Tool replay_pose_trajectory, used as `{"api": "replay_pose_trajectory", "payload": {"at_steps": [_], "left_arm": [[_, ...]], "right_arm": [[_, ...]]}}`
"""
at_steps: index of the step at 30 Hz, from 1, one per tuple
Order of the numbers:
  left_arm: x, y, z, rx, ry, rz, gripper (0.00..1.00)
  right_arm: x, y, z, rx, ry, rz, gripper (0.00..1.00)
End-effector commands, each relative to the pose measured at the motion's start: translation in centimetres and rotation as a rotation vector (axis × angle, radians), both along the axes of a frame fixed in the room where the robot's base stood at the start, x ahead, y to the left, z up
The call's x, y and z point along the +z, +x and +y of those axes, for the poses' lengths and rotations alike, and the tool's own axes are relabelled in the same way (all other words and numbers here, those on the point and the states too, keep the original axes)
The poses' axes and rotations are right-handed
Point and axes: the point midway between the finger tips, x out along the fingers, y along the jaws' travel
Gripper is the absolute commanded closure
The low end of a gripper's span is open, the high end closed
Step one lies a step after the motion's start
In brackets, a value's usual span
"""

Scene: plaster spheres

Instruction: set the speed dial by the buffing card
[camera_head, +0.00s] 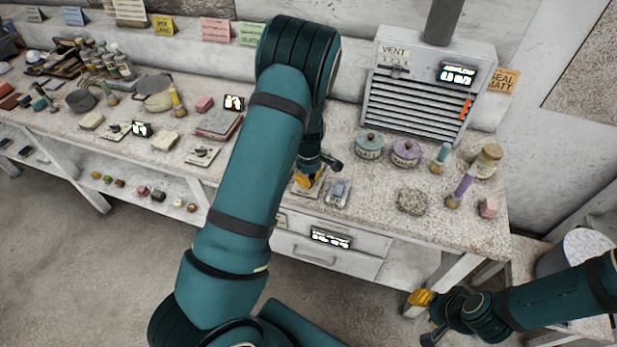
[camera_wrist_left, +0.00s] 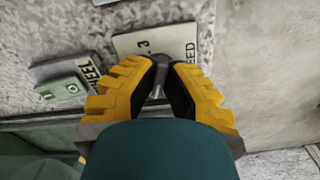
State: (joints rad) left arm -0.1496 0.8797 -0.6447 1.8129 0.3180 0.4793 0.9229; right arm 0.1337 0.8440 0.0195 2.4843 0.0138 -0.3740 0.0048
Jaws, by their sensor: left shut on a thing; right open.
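My left gripper (camera_head: 307,179) is at the front edge of the workbench, largely behind my own arm. In the left wrist view its yellow fingers (camera_wrist_left: 162,72) are closed on a small dark knob at the speed dial's plate (camera_wrist_left: 185,38), a pale plate on which "3" and part of "SPEED" can be read. The knob's pointer and setting are hidden between the fingers. Cards hang on the back wall, including a pink card (camera_head: 216,30) and a green card (camera_head: 250,34); I cannot read which is the buffing card. My right gripper (camera_head: 428,315) is open and empty, low in front of the bench.
A small switch plate marked "WHEEL" (camera_wrist_left: 68,80) lies beside the dial. An orange card (camera_head: 503,83) reads "SEAL MATT". Pans and bottles crowd the left.

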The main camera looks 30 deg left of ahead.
Motion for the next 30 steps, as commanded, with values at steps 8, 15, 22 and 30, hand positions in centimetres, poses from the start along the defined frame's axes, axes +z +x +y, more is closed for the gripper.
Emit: {"api": "replay_pose_trajectory", "payload": {"at_steps": [8,15,22,30], "left_arm": [[-0.1,-0.2,0.0,0.002,-0.001,0.004,1.0],[-0.1,-0.1,0.0,0.001,-0.001,0.002,0.6],[0.2,0.0,0.0,0.0,0.0,0.0,0.6],[4.3,0.1,-0.1,-0.001,0.0,-0.005,0.6]], "right_arm": [[0.0,0.0,0.0,0.0,0.0,0.0,0.53],[0.0,0.0,0.0,0.0,0.0,0.0,0.53],[0.0,0.0,0.0,0.0,0.0,0.0,0.53],[0.0,0.0,0.0,0.0,0.0,0.0,0.53]]}}
